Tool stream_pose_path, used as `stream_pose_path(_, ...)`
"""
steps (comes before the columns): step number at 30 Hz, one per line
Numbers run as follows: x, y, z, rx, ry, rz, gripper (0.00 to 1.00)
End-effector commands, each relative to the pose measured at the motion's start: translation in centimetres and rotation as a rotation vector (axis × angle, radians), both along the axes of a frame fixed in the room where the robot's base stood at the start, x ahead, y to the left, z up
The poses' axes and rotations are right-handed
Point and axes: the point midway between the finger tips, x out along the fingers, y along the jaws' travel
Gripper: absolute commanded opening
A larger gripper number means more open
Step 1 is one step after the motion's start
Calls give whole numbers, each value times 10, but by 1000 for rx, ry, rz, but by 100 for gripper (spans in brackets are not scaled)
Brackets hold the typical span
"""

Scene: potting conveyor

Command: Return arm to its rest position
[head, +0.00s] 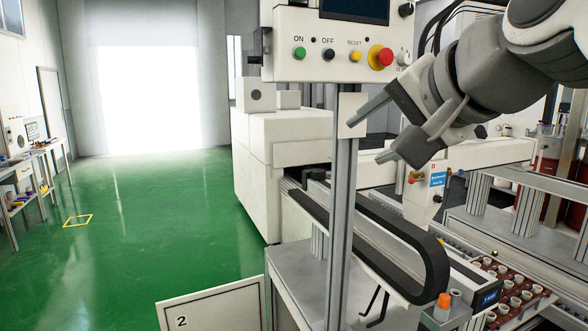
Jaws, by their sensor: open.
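My gripper (368,133) is at the upper right of the head view, at the end of my grey and white arm. Its two fingers point to the left and stand apart, with nothing between them. In the picture the fingers overlap the upright metal post under the control panel; I cannot tell how close they are to it. My arm is bent, with its upper links at the top right corner.
A control panel (320,52) with coloured buttons hangs on a metal post (342,210). A conveyor machine (285,150) stands behind it. A rack of small pots (510,290) lies at the lower right. Green floor (150,220) is largely clear on the left.

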Motion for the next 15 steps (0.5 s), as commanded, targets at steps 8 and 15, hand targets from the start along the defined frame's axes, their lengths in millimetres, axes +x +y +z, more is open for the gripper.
stream_pose_path(8, -47, -12, -152, -417, 200, 157, 61)
stream_pose_path(15, -98, -29, -255, -696, 361, 332, 61)
